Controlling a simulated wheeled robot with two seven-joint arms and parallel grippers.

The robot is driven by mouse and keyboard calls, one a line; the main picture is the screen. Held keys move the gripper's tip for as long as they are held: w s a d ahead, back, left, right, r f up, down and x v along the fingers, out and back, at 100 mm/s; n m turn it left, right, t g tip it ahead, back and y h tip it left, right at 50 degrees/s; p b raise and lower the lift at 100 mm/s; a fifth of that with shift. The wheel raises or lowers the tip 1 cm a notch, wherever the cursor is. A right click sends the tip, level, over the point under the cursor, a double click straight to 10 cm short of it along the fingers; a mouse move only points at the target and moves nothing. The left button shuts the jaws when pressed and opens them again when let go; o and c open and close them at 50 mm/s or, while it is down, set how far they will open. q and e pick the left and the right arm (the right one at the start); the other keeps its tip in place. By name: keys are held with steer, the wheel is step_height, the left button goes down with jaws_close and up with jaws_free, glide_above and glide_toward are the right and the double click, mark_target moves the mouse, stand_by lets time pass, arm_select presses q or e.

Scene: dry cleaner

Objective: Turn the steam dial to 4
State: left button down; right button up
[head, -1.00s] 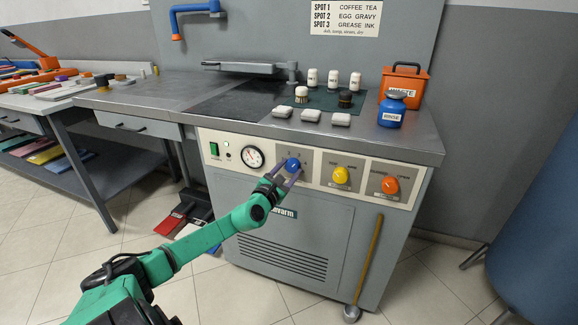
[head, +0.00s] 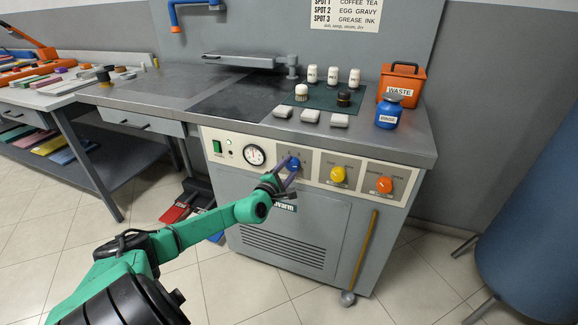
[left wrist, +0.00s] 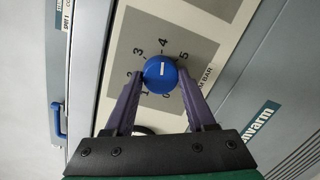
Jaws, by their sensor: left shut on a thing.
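The blue steam dial (head: 293,164) is on the front panel of the grey machine, right of the gauge. In the left wrist view the dial (left wrist: 160,73) has a white mark, upright in the picture and in line with the printed 4 above it. My left gripper (head: 289,167) reaches it from the lower left. In the left wrist view its two purple fingers (left wrist: 161,85) are shut on the dial, one on each side. My right gripper is in neither view.
A yellow knob (head: 338,174) and an orange knob (head: 384,185) sit right of the dial. A round gauge (head: 254,155) and a green switch (head: 217,147) are left of it. A wooden-handled tool (head: 364,252) leans on the machine's front.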

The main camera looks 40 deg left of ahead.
arm_select(q)
steer(key=shift+f, duration=0.1)
stand_by(0.3)
steer(key=shift+c, duration=1.2)
jaws_free()
steer(key=shift+s+d+p, duration=0.15)
steer(key=shift+s+p, duration=0.15)
steer(key=shift+s, duration=0.2)
steer(key=p+v, duration=0.4)
steer(key=v, duration=0.9)
steer(key=shift+s+p, duration=0.25)
steer(key=shift+p, duration=0.15)
steer(key=shift+d, duration=0.1)
